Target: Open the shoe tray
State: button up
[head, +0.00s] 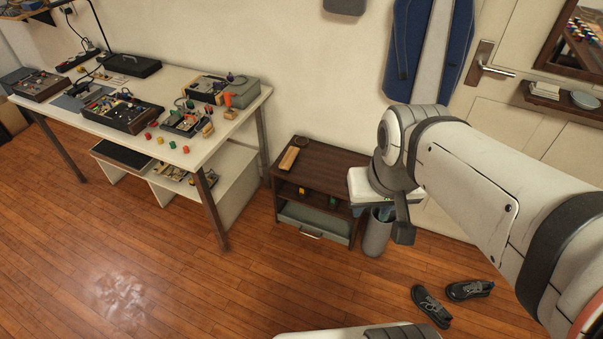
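A small dark-brown cabinet (340,163) stands against the wall in the middle of the head view. Low in it is a grey-blue tray front (330,226) with a pale bar handle (311,235), which I take to be the shoe tray. I cannot tell whether it is fully shut. My gripper (403,234) hangs in front of and to the right of the cabinet, apart from the handle. Only one dark finger shows clearly, so its opening cannot be read. My wrist hides part of the cabinet's right side.
A grey bin (377,234) stands right of the cabinet, partly behind my gripper. A pair of dark shoes (431,307) lies on the floor at lower right. A white workbench (178,82) with several kits stands left. The floor before the cabinet is clear.

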aim_at(337, 230)
jog(key=i, duration=1)
jog(key=u, duration=0.65)
jog(key=k, duration=0.85)
jog(key=z, duration=0.35)
